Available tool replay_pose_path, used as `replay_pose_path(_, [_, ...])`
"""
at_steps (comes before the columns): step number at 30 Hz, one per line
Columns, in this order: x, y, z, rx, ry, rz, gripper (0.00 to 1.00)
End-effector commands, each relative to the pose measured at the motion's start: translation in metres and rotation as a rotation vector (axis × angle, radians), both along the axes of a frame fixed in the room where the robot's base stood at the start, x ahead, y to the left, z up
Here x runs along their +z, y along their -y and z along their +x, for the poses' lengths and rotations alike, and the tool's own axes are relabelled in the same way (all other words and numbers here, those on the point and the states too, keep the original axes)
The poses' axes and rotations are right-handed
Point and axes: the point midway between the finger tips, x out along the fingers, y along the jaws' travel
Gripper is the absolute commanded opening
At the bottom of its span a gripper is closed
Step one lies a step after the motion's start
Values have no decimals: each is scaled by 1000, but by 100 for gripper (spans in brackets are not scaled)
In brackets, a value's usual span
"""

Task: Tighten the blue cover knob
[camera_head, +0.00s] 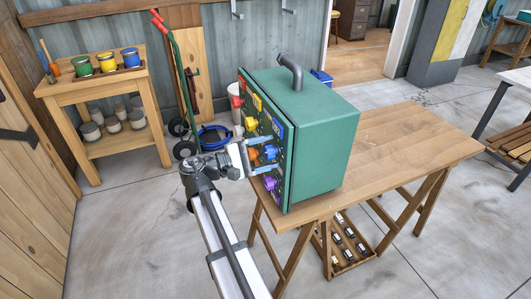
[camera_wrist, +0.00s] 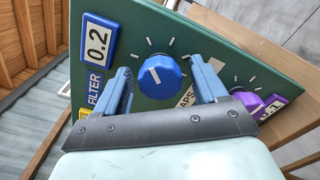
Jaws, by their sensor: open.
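The green box (camera_head: 325,140) stands on the wooden table, and its dark front panel with coloured knobs faces left. In the wrist view the round blue knob (camera_wrist: 160,77) with a white pointer mark sits on the panel, ringed by white tick marks. A blue knob (camera_head: 271,152) also shows in the head view, low on the panel. My gripper (camera_wrist: 164,84) is open, with one finger on each side of the blue knob. Gaps show between the knob and both fingers. In the head view my gripper (camera_head: 256,156) is close in front of the panel's lower part.
A purple knob (camera_wrist: 246,105) is close to the right finger in the wrist view. A blue "0.2" plate (camera_wrist: 97,40) and a "FILTER" label are at left. The wooden table (camera_head: 410,145) is bare right of the box. A bench with paint pots (camera_head: 107,62) stands at left.

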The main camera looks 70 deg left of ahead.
Motion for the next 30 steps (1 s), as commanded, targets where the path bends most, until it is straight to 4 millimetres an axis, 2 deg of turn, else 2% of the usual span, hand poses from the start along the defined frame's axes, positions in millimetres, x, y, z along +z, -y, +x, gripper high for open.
replay_pose_path(5, [0,0,0,0,0,0,72])
replay_pose_path(22, [0,0,0,0,0,0,17])
replay_pose_path(30, [0,0,0,0,0,26,16])
